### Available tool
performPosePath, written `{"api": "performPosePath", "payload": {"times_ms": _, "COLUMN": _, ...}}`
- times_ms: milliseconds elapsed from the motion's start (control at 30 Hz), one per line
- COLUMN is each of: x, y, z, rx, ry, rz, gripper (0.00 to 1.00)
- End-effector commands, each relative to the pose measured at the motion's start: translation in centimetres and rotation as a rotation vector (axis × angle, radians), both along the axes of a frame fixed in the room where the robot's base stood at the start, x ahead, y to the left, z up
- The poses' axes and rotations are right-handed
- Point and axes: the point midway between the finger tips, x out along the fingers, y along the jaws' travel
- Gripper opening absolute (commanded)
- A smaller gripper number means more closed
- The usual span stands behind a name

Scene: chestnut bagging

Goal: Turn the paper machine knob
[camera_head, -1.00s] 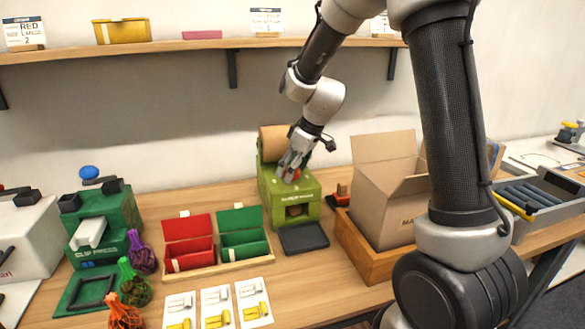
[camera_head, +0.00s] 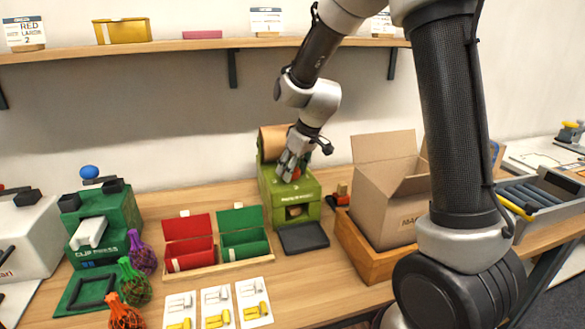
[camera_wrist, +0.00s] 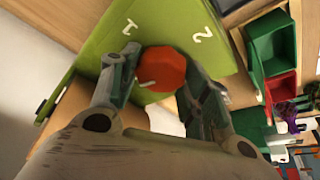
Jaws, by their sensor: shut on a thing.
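The green paper machine (camera_head: 299,194) stands on the table against the wall, with a brown paper roll (camera_head: 272,143) at its back. Its red-orange knob (camera_wrist: 162,72) sits on the green top between the numerals 1 and 2 in the wrist view. A pale mark shows on the knob near its lower left. My gripper (camera_head: 290,177) reaches down onto the machine's top. In the wrist view my gripper (camera_wrist: 158,78) has its two fingers on either side of the knob, shut on it. In the head view the fingers hide most of the knob.
Red (camera_head: 189,242) and green (camera_head: 244,234) boxes stand left of the machine. A black pad (camera_head: 302,238) lies in front of it. An open cardboard box (camera_head: 388,195) in a wooden tray (camera_head: 357,256) stands close on the right. A shelf (camera_head: 180,49) runs above.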

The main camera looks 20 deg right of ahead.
Motion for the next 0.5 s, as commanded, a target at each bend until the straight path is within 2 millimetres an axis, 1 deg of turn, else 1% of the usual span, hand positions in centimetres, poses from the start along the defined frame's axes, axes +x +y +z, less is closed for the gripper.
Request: {"api": "performPosePath", "payload": {"times_ms": 500, "x": -0.19, "y": 0.33, "z": -0.05, "rx": -0.003, "ry": 0.0, "rz": -0.476, "gripper": 0.23}}
